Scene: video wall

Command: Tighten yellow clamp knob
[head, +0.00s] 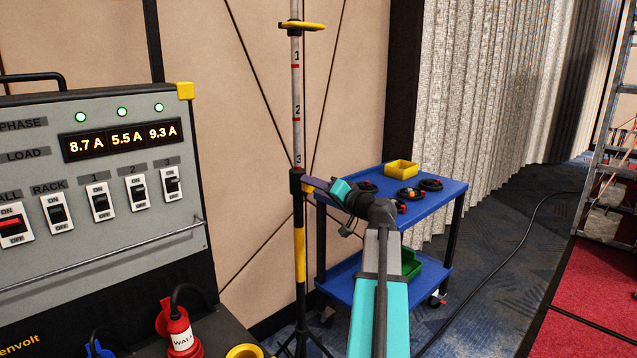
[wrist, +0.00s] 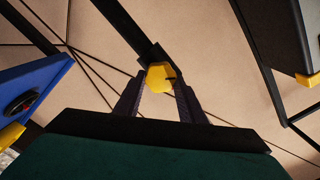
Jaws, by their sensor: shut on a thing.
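The yellow clamp knob (wrist: 160,75) is a faceted yellow knob with a dark mark on its face, set on a black clamp on the stand pole. In the wrist view my gripper (wrist: 161,88) has one dark finger on each side of the knob, shut on it. In the head view my gripper (head: 314,186) reaches the black clamp collar (head: 296,182) from the right, just below the number 3 on the pole (head: 297,130). The knob is mostly hidden there by my gripper.
A grey power panel (head: 110,240) with switches and load readouts stands at the left. A blue cart (head: 440,190) with a yellow bin (head: 401,168) and coiled cables stands behind my arm. A ladder (head: 615,150) and red platform (head: 590,340) are at the right.

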